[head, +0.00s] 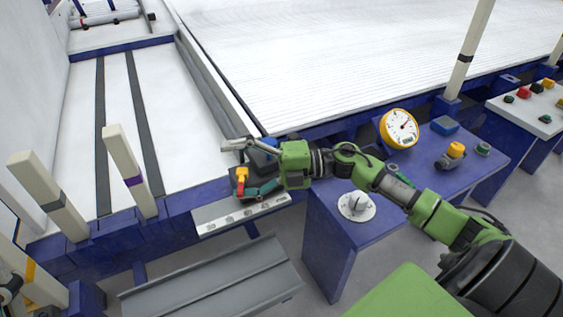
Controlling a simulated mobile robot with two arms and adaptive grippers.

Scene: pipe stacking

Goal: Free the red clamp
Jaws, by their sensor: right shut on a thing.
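The red clamp (241,184), with a red handle and a yellow top, sits at the near end of the white pipe bed, on the left part of a dark fitting beside a pale metal strip. My right gripper (240,169) reaches in from the right and is shut on the red clamp. One grey finger lies above the clamp and the other finger lies low beside it. The exact contact is small and partly hidden by the fingers.
A blue bench (337,217) at the right carries a yellow dial gauge (399,128), a round white dial (357,205) and small fittings. Cream posts (130,171) stand at the left. A grey metal trough (212,282) lies below. The white bed (180,115) behind is clear.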

